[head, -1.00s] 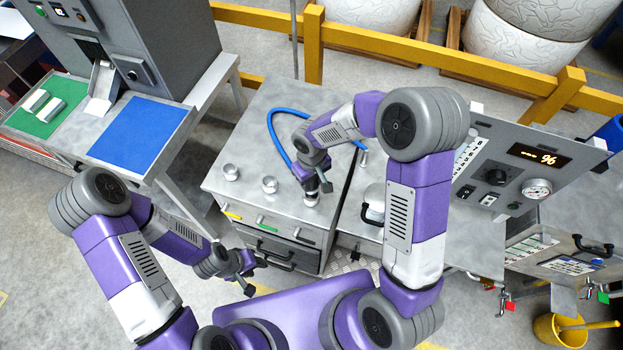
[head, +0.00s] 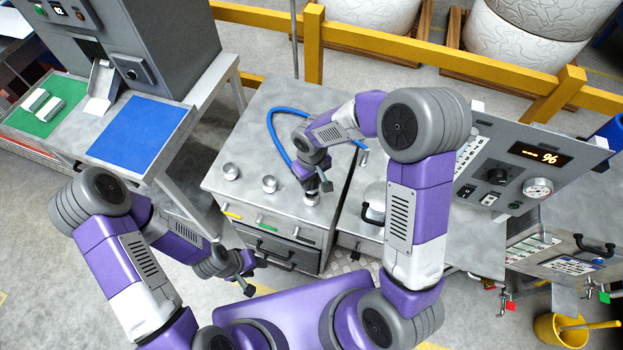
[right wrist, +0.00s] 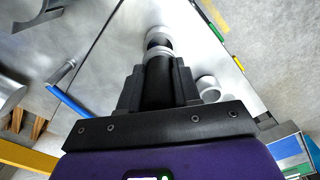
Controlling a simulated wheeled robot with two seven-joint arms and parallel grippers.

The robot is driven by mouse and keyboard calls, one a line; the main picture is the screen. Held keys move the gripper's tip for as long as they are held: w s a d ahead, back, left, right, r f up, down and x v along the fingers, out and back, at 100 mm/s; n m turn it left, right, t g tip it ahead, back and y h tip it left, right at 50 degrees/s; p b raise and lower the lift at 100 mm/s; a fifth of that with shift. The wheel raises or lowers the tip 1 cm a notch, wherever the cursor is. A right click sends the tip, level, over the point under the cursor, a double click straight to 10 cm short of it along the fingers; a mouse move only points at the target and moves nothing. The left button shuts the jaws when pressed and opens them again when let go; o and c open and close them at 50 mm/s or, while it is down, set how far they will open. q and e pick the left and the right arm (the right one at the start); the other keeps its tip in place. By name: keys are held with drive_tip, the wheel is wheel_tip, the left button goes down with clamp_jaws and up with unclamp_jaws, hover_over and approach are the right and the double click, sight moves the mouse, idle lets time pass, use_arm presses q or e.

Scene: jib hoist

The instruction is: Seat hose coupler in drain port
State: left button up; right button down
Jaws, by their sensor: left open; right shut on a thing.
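My right gripper (head: 318,187) is shut on the hose coupler, at the front right of the steel cabinet top. The coupler (right wrist: 158,80) shows in the right wrist view as a dark cylinder with a pale ring, held between the fingers. Its far end lines up with a round silver port (right wrist: 158,34); a dark band shows between them, and I cannot tell how deep it sits. The same port (head: 311,199) shows under the gripper in the head view. The blue hose (head: 272,124) arcs behind the gripper. My left gripper (head: 247,268) is open and empty in front of the cabinet.
Two other silver ports (head: 231,172) (head: 269,184) stand to the left. A control panel (head: 525,165) stands right, a blue mat (head: 138,132) left, a yellow rail (head: 380,42) behind.

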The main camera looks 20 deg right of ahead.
drive_tip(key=shift+f, duration=0.1)
idle(0.3)
drive_tip(key=shift+f+b, duration=1.85)
drive_tip(key=shift+f, duration=0.05)
drive_tip(key=c, duration=0.7)
unclamp_jaws()
drive_tip(key=shift+r, duration=0.1)
drive_tip(key=shift+r, duration=0.1)
wheel_tip(320, 180, up, 8)
drive_tip(key=shift+f+p, duration=0.25)
drive_tip(key=shift+p, duration=0.2)
